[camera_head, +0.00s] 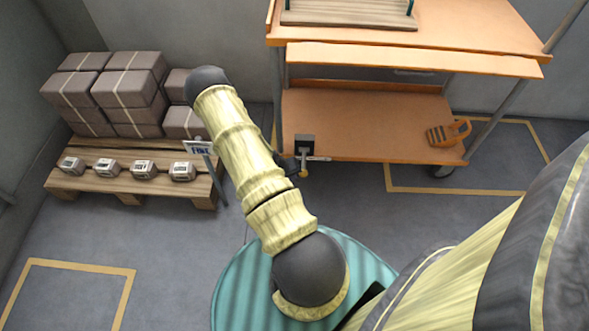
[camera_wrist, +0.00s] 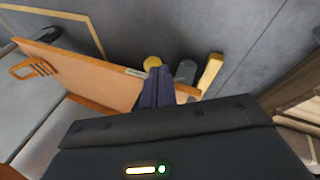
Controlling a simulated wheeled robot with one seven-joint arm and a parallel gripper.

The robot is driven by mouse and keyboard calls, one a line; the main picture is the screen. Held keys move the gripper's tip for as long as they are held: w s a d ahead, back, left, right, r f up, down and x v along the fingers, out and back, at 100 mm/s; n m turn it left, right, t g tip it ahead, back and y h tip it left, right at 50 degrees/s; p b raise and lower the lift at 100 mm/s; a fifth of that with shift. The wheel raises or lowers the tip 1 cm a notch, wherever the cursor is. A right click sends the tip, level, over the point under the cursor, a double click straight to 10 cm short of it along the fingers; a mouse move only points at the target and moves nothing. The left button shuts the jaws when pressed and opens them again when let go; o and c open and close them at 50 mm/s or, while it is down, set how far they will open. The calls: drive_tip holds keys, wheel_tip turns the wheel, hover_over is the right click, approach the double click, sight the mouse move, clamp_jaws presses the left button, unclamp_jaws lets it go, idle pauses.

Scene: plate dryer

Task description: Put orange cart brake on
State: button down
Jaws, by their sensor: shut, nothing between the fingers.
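The orange cart (camera_head: 375,125) stands at centre right in the head view, and its lower shelf (camera_wrist: 95,70) fills the left of the wrist view. A small yellow round piece (camera_head: 303,173) shows low by the shelf's front left corner. It also shows in the wrist view (camera_wrist: 152,62), just beyond my fingertips; it may be the brake pedal. My gripper (camera_wrist: 155,73) is shut and empty, its dark fingers close together beside the shelf corner. In the head view, my gripper (camera_head: 304,160) is small by that corner. I cannot tell whether it touches the yellow piece.
A wooden pallet (camera_head: 130,190) with brown boxes and several metal blocks stands left. A small sign on a post (camera_head: 212,170) stands between pallet and cart.

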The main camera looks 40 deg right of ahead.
drive_tip(key=a+r+p, duration=0.1)
drive_tip(key=a+r, duration=0.1)
drive_tip(key=shift+s+a+r+p, duration=0.15)
drive_tip(key=shift+s+a+p, duration=0.25)
idle(0.3)
drive_tip(key=w+a+r+n+t+y, duration=0.1)
drive_tip(key=w+a+r+y, duration=0.15)
drive_tip(key=a+r, duration=0.6)
drive_tip(key=w+a+r+n+t+y, duration=0.1)
drive_tip(key=w+a+r, duration=0.4)
drive_tip(key=r, duration=0.6)
drive_tip(key=s+a+r+n+t+y, duration=0.1)
drive_tip(key=s+a+r+n, duration=0.1)
drive_tip(key=s+a+r, duration=0.55)
drive_tip(key=s+a+r+n+y, duration=0.15)
drive_tip(key=s+a+r, duration=0.3)
drive_tip(key=r, duration=0.55)
wheel_tip(320, 180, up, 36)
drive_tip(key=w+p, duration=0.1)
drive_tip(key=p, duration=3.5)
drive_tip(key=shift+f+n+h, duration=0.2)
drive_tip(key=shift+n+h, duration=0.1)
drive_tip(key=shift+n, duration=0.05)
